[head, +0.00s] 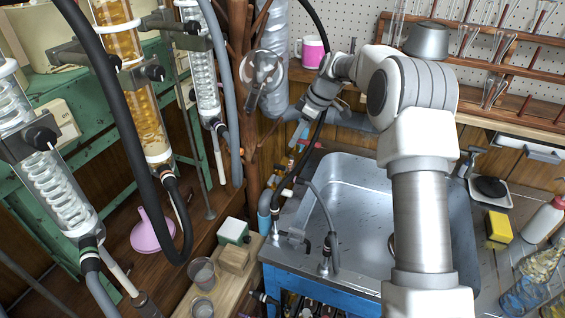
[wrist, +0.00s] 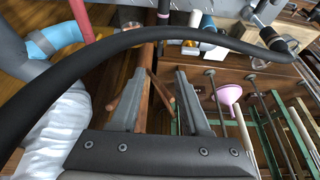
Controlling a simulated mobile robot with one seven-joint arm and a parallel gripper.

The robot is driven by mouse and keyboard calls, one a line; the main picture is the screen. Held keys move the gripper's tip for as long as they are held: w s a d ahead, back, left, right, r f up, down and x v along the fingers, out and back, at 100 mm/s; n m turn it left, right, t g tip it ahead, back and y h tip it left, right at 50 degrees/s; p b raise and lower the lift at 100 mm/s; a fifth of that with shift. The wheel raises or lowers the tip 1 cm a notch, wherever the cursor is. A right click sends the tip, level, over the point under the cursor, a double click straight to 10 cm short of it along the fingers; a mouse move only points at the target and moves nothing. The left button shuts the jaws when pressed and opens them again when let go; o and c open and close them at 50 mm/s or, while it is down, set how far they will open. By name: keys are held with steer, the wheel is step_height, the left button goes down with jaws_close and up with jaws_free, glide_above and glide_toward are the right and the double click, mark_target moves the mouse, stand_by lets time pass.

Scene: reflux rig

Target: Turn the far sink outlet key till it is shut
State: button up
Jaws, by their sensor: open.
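The sink (head: 345,180) is a steel basin in a blue-fronted bench. At its far left corner, small red and brass-coloured fittings (head: 291,165) sit close to a black hose; I cannot make out the far outlet key or its angle among them. My gripper (head: 301,133) is above and behind the far left corner, partly hidden by hoses. In the wrist view my gripper (wrist: 160,75) is open, its fingers apart, with nothing clearly between them.
A thick black hose (wrist: 130,40) crosses close in front of the fingers. A brown branched stand (head: 243,90) and a foil-wrapped duct (head: 272,60) crowd the left. Glass condensers (head: 60,190) hang on the green frame. A pink funnel (head: 152,230) stands below. A yellow sponge (head: 498,227) lies right.

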mark_target(280, 165)
steer(key=b+x, duration=0.1)
steer(key=x, duration=1.1)
steer(key=shift+f, duration=0.25)
jaws_close()
